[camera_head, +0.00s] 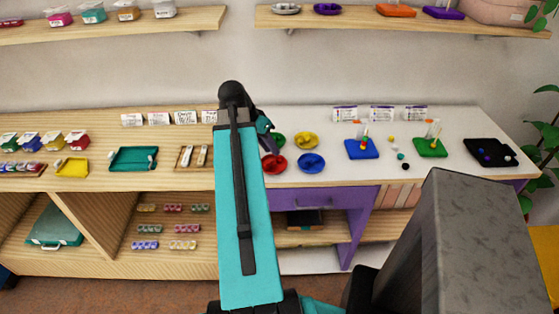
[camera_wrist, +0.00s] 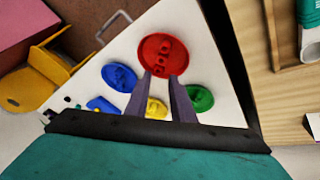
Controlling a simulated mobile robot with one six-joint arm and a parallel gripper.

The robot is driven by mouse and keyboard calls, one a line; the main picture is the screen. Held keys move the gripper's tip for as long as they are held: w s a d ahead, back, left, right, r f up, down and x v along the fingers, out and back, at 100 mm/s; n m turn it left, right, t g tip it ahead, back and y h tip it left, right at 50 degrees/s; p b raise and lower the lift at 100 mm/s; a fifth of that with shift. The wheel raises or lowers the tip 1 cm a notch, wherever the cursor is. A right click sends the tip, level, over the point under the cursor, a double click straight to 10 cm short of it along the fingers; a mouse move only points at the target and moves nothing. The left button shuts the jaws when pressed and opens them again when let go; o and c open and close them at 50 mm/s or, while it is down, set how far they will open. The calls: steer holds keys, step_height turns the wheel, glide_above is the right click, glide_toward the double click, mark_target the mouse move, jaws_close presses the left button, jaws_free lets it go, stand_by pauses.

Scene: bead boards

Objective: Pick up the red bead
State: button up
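A red dish (camera_head: 274,164) stands on the white counter, and small red pieces show inside it in the wrist view (camera_wrist: 163,50). Separate red beads are too small to make out for sure. My gripper (camera_wrist: 160,75) has its two fingers apart with nothing visible between them. In the wrist view the fingertips overlap the near edge of the red dish; I cannot tell their height above it. In the head view my arm hides most of the gripper, left of the dishes.
Blue (camera_head: 311,163), yellow (camera_head: 305,140) and green (camera_head: 278,139) dishes stand close by. A blue board (camera_head: 361,150) and a green board (camera_head: 430,148) carry posts, with several loose beads between them. A black tray (camera_head: 490,153) is at the right.

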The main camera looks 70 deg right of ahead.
mark_target(278, 159)
steer(key=shift+p+x, duration=0.9)
steer(key=shift+x, duration=1.5)
steer(key=shift+s+f, duration=0.2)
steer(key=shift+s, duration=0.05)
steer(key=shift+a+f, duration=0.1)
steer(key=shift+a, duration=0.05)
jaws_close()
